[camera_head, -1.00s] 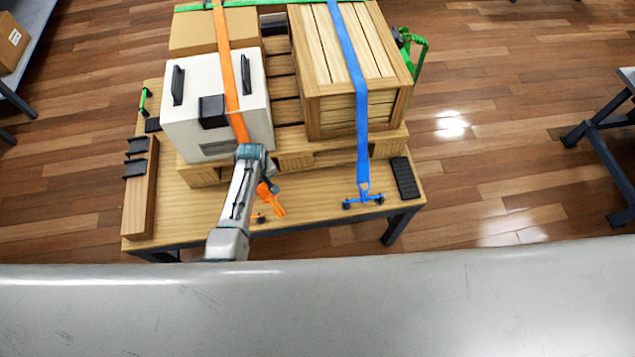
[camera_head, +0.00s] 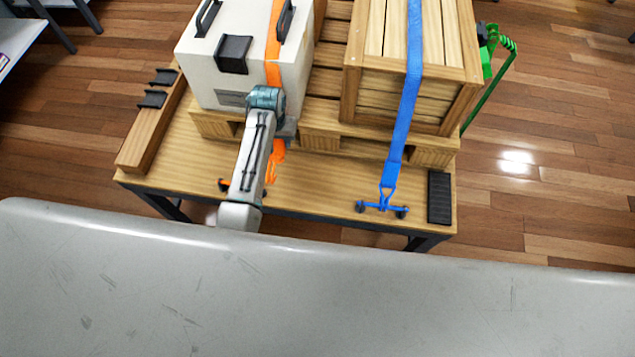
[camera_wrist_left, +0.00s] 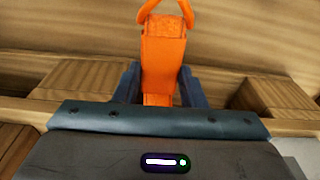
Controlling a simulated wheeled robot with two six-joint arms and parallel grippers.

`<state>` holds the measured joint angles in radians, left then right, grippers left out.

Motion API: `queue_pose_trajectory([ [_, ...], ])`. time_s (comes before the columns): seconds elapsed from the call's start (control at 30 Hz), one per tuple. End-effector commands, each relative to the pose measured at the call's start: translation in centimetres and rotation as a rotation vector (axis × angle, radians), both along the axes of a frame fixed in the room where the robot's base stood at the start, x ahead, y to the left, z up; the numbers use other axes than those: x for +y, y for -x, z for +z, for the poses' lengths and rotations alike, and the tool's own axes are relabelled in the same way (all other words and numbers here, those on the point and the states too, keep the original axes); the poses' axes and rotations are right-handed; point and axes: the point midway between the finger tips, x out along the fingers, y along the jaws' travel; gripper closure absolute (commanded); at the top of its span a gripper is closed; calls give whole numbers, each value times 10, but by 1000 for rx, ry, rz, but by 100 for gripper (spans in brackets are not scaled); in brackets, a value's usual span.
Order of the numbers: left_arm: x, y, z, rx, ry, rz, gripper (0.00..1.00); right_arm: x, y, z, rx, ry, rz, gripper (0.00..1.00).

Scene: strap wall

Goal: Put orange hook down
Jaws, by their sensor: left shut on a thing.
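The orange hook (camera_head: 271,172) hangs at the lower end of the orange strap (camera_head: 273,73), in front of the white box. Its crossbar is partly hidden behind my left arm; a dark-tipped orange end shows left of the arm. My left gripper (camera_head: 283,128) is at the pallet's front edge, shut on the flat orange end piece. In the left wrist view the orange piece (camera_wrist_left: 163,62) sits between the dark fingers, with the hook's loop (camera_wrist_left: 165,10) beyond it at the top edge. Whether the hook touches the table is unclear. My right gripper is out of view.
The white box (camera_head: 225,85) and wooden crate (camera_head: 405,95) stand on a pallet (camera_head: 320,137) on the table (camera_head: 325,190). A blue strap (camera_head: 408,105) ends in a blue hook (camera_head: 382,207). A black pad (camera_head: 439,197) lies at right. Front tabletop between the hooks is clear.

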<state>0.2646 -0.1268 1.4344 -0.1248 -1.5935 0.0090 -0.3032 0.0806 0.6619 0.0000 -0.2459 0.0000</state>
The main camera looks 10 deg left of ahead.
Motion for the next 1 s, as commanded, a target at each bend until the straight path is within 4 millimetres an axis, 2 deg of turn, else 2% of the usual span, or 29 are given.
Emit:
queue_pose_trajectory([
  [0.3,1,2,-45,4,1,-28,77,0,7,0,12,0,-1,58],
  [0.47,1,1,-60,2,0,-27,77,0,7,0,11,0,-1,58],
  [0.63,1,2,-86,3,0,-26,77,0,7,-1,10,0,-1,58],
  [0.73,1,2,-94,1,0,-26,77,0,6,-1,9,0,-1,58],
  [1.0,1,1,-95,0,0,-25,77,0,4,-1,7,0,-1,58],
])
